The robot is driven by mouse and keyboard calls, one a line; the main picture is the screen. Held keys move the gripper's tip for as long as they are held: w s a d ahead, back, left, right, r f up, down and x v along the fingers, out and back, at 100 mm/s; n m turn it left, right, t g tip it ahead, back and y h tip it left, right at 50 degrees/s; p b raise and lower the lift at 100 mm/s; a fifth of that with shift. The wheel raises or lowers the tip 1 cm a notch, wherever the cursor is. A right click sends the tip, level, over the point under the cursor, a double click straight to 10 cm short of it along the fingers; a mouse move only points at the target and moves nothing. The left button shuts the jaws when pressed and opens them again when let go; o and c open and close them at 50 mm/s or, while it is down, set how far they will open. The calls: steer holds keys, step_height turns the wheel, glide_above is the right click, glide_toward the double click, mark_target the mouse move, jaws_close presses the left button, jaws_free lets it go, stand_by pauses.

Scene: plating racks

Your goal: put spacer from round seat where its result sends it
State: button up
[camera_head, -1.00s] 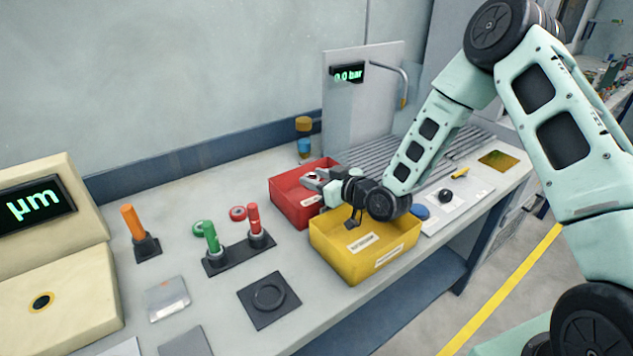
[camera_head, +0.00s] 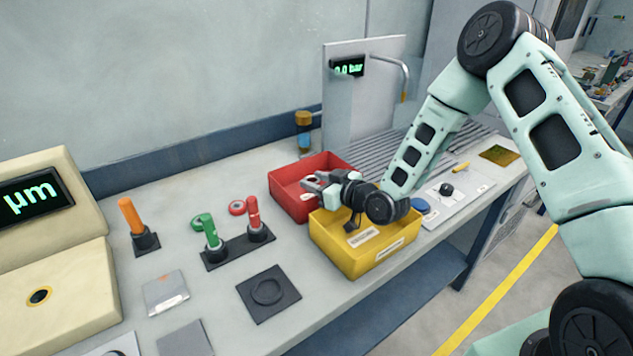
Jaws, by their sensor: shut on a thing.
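The round seat (camera_head: 267,291) is a shallow ring in a dark square plate on the bench, and it is empty. My gripper (camera_head: 309,182) is over the red bin (camera_head: 290,204), its fingers pointing left. It is shut on a small spacer, which is mostly hidden by the fingers; only a small dark and pale patch shows between them. The yellow bin (camera_head: 345,262) stands in front of the red one, under my wrist, with pale labels on it.
Green (camera_head: 210,229) and red (camera_head: 254,214) pegs stand on a dark base, with a green and a red ring behind. An orange peg (camera_head: 131,216) and a gauge reading µm (camera_head: 38,197) are left. A panel (camera_head: 350,85) reads 0.0 bar.

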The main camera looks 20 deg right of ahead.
steer(key=o, duration=1.1)
steer(key=shift+o, duration=0.2)
steer(key=shift+r, duration=0.15)
steer(key=shift+r+p, duration=0.3)
steer(key=shift+p, duration=0.15)
steer(key=b+v, duration=0.2)
steer(key=v, duration=0.5)
steer(key=s+a+r+n+g+h, duration=0.2)
steer(key=s+a+r+g, duration=0.1)
steer(key=s+a+g, duration=0.5)
steer(key=s+r+g+h, duration=0.2)
steer(key=s+r+g, duration=0.1)
steer(key=s, duration=0.9)
steer(key=s+a+r+g+h, duration=0.1)
steer(key=s+r+g+h, duration=0.1)
steer(key=s, duration=1.1)
step_height(320, 180, up, 2)
steer(key=shift+s+r+g+h, duration=0.2)
steer(key=shift+s+g+h, duration=0.2)
steer(key=shift+h, duration=0.1)
steer(key=shift+w+a, duration=0.1)
